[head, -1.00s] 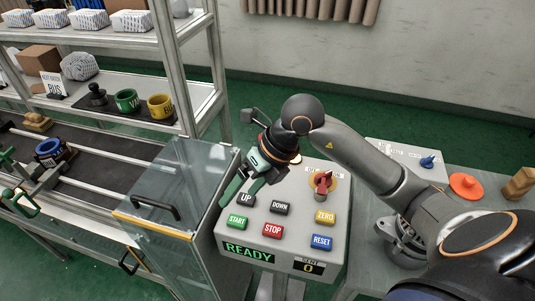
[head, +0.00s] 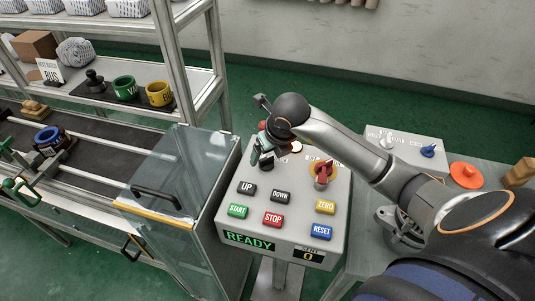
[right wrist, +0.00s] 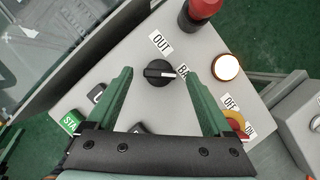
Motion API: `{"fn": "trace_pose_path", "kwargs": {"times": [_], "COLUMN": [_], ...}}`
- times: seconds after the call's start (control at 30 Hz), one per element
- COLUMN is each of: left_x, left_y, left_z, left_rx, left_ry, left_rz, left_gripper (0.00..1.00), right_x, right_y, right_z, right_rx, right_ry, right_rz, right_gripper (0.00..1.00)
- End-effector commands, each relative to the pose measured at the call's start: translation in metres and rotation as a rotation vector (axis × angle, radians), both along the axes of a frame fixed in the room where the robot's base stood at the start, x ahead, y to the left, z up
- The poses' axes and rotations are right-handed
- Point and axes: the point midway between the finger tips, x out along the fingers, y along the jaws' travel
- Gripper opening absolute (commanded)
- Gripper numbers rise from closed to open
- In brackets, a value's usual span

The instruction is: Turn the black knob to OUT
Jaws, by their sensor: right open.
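The black knob (right wrist: 159,73) sits on the grey panel in the right wrist view. Its white line points right, to the label beginning "BA" (right wrist: 183,71); the OUT label (right wrist: 161,42) is just above the knob. My right gripper (head: 262,160) is over the far left part of the control box (head: 299,193). It is open, its green fingers apart on either side of the knob in the right wrist view; I cannot tell whether they reach down around it. My left gripper is not in view.
A red button (right wrist: 203,8) and a lit white lamp (right wrist: 227,67) are near the knob. A red switch (head: 322,172) and several push buttons share the box. A clear-walled cabinet (head: 178,178) stands close on the left.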

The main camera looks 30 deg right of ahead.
Motion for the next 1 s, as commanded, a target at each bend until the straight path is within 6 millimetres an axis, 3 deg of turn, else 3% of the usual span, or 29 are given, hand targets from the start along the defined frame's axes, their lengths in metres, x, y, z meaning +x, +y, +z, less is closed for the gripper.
{"fn": "trace_pose_path", "kwargs": {"times": [0.13,0.43,1.0], "left_x": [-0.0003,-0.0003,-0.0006], "left_y": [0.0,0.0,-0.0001], "left_z": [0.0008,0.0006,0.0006], "left_rx": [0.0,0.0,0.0], "left_ry": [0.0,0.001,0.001], "left_rz": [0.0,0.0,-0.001], "left_gripper": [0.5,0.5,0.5], "right_x": [0.0034,0.0043,0.0043], "right_y": [-0.0002,-0.0001,-0.0002], "right_z": [-0.0098,-0.0117,-0.0111], "right_rx": [0.0,0.0,0.0], "right_ry": [0.001,0.0,0.0], "right_rz": [0.0,0.001,0.001], "right_gripper": [0.85,0.85,0.21]}}
